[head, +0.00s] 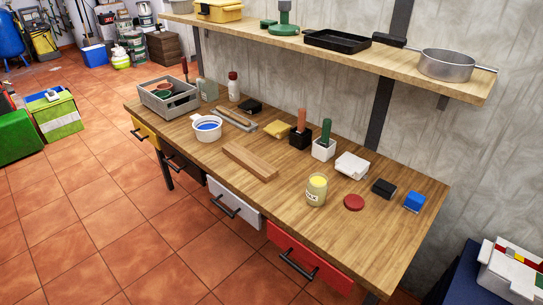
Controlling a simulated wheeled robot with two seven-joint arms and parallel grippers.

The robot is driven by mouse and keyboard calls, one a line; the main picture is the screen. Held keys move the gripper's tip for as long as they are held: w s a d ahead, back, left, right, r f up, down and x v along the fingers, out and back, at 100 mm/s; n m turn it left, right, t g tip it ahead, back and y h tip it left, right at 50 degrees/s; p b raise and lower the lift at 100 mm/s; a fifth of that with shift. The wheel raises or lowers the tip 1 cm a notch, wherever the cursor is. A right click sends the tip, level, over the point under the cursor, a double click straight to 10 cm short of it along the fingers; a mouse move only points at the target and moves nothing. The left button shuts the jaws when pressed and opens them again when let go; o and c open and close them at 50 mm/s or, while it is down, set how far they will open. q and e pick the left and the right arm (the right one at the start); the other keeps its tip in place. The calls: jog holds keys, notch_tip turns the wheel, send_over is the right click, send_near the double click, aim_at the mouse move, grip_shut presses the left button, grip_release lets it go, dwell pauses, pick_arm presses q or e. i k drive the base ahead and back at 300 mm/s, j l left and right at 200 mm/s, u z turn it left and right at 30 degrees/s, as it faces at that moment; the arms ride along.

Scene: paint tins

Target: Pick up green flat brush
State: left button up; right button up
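A green handle (326,131), which looks like that of the green flat brush, stands upright in a small white holder (323,150) on the wooden workbench (330,225). Its lower end is hidden inside the holder. Just left of it, an orange-brown handle (301,119) stands in a black holder (299,138). Neither of my grippers is in view.
A jar with yellow contents (316,190), a red lid (354,202), a white block-like item (352,165) and a wooden block (250,161) lie nearby. A shelf (330,53) with pans overhangs the bench's back. The bench's front right is clear.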

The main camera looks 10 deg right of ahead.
aim_at(325, 137)
jog(key=i+j+z, duration=0.15)
jog(key=z, duration=0.25)
jog(key=i+j+z, duration=0.1)
jog(key=j+z, duration=0.3)
jog(key=i+j+z, duration=0.1)
jog(key=j, duration=0.35)
jog(key=i+j+z, duration=0.15)
jog(key=j, duration=0.3)
jog(key=j+z, duration=0.1)
jog(key=j, duration=0.35)
jog(key=i+j, duration=0.1)
jog(key=j, duration=0.5)
jog(key=i+j, duration=0.1)
jog(key=j, duration=0.45)
jog(key=i+j, duration=0.1)
jog(key=j, duration=0.5)
